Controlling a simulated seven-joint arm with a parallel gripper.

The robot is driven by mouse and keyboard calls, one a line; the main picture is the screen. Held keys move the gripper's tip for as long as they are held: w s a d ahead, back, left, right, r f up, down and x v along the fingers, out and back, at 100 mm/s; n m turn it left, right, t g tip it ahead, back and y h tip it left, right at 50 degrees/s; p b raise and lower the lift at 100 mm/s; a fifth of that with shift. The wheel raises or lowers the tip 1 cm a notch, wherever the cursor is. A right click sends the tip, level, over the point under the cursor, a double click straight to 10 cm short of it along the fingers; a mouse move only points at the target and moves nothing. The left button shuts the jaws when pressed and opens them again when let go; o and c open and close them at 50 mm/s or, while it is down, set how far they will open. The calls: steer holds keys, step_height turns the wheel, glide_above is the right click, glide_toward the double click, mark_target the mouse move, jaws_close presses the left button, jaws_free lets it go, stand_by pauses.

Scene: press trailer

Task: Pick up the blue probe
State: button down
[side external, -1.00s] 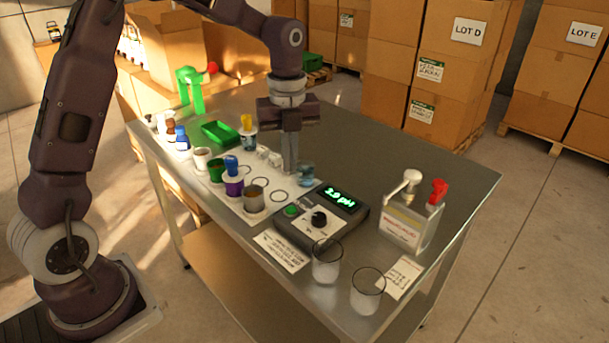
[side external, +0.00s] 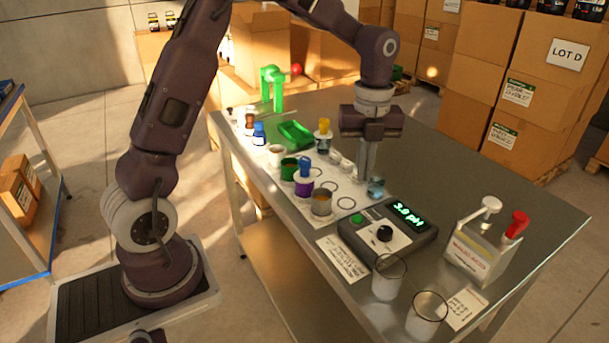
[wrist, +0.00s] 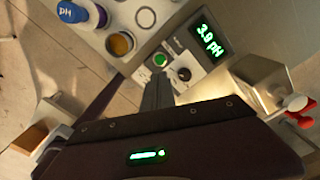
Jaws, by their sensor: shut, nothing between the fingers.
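The blue probe (side external: 305,166) stands upright in a purple cup (side external: 304,187) on the white mat. In the wrist view its blue top (wrist: 71,12), marked "pH", is at the upper left. My gripper (side external: 365,179) points down to the right of the probe and apart from it, beside a small bluish clear cup (side external: 377,188). Its fingers are together and empty, and they also show in the wrist view (wrist: 157,90). The exact gap between the fingertips and the table is hard to tell.
A cup of brown liquid (side external: 321,203) and a green cup (side external: 289,169) stand close to the probe. A yellow-topped probe (side external: 324,127) stands behind. The pH meter (side external: 388,232), empty glasses (side external: 388,284) and a dispenser (side external: 474,245) are at the right. The table's back right is clear.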

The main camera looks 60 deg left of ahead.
steer(key=c, duration=1)
jaws_free()
steer(key=n, duration=0.2)
glide_above(305, 160)
steer(key=shift+d, duration=0.1)
steer(key=f, duration=0.6)
steer(key=shift+a+f, duration=0.2)
steer(key=shift+f, duration=0.2)
